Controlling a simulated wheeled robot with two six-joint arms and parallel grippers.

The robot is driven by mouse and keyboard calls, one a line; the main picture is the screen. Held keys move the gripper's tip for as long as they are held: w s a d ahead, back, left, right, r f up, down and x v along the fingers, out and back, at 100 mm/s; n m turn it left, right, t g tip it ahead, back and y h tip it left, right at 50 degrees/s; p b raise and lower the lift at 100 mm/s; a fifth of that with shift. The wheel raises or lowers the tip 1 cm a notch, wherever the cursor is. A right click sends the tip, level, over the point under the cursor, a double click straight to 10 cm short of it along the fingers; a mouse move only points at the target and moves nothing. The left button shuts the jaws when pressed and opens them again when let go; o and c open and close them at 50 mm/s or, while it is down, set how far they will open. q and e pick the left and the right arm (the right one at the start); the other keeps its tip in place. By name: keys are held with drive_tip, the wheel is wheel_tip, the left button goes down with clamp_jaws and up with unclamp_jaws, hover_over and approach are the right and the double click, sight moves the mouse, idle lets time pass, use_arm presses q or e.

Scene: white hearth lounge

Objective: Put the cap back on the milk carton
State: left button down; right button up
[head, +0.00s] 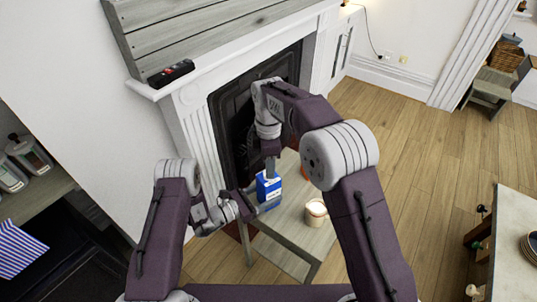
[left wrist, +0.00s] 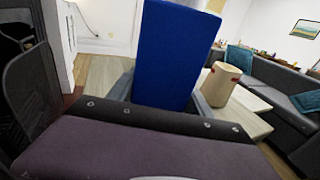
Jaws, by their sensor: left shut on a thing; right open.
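The milk carton (head: 268,188) is blue and white and stands upright over the small grey table (head: 290,262). My left gripper (head: 262,205) is shut on its lower part from the left. My right gripper (head: 270,168) points down directly over the carton top and is open. It hides the carton's mouth. I cannot make out the cap, nor whether it sits on the carton.
A pale round pot (head: 316,212) stands on the small table, right of the carton; it also shows in the left wrist view (left wrist: 219,84). An orange object (head: 304,171) lies behind, partly hidden by my right arm. The fireplace (head: 228,121) is close behind.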

sight(267, 190)
drive_tip(key=shift+f, duration=1.65)
clamp_jaws()
drive_tip(key=m, duration=2.5)
drive_tip(key=shift+o, duration=0.7)
unclamp_jaws()
